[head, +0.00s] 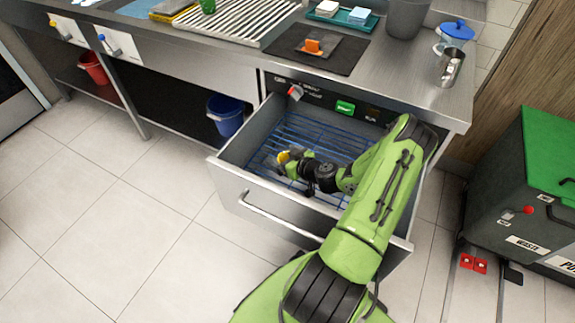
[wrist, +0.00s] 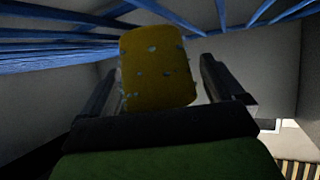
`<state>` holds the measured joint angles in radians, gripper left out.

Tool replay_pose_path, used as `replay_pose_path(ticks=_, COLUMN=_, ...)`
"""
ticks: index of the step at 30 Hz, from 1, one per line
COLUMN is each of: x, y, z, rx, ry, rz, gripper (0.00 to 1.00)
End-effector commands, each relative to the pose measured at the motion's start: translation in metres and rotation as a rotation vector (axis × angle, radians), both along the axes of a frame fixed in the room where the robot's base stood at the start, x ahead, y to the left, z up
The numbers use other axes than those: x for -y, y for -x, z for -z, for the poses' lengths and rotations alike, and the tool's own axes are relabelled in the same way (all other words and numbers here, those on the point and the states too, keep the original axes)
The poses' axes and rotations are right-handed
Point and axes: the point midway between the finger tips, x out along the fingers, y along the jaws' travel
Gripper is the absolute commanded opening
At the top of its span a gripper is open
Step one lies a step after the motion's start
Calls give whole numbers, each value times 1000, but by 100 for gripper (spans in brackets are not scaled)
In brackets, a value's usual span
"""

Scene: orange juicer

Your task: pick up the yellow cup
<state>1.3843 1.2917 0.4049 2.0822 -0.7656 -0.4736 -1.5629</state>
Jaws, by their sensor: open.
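The yellow cup (head: 284,157) is inside the open drawer, at the end of my arm in the head view, mostly hidden by my gripper. In the wrist view the yellow cup (wrist: 158,68) has pale blue-grey specks and stands between my gripper's two fingers. My gripper (wrist: 165,90) is open, with one dark finger on each side of the cup. A gap shows between the cup and the right finger; the left finger is close to the cup, and I cannot tell whether it touches.
The drawer (head: 232,195) is pulled out, with a blue wire rack (head: 318,138) in it and walls around my gripper. The steel counter (head: 395,75) is above. A green-lidded waste bin (head: 525,190) stands to the right. A blue bucket (head: 226,118) is under the counter.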

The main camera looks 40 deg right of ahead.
Motion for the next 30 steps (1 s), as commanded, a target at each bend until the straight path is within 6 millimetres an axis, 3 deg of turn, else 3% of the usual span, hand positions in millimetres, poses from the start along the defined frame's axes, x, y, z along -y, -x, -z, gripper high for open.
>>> replay_pose_path(ticks=2, x=0, y=0, z=0, rx=0, ry=0, rz=0, gripper=94)
replay_pose_path(ticks=13, x=0, y=1, z=-1, rx=0, ry=0, rz=-1, gripper=37)
replay_pose_path(ticks=21, x=0, y=0, z=-7, rx=1, ry=1, rz=-2, gripper=37)
replay_pose_path(ticks=30, x=0, y=1, z=-80, rx=1, ry=6, rz=-3, gripper=37)
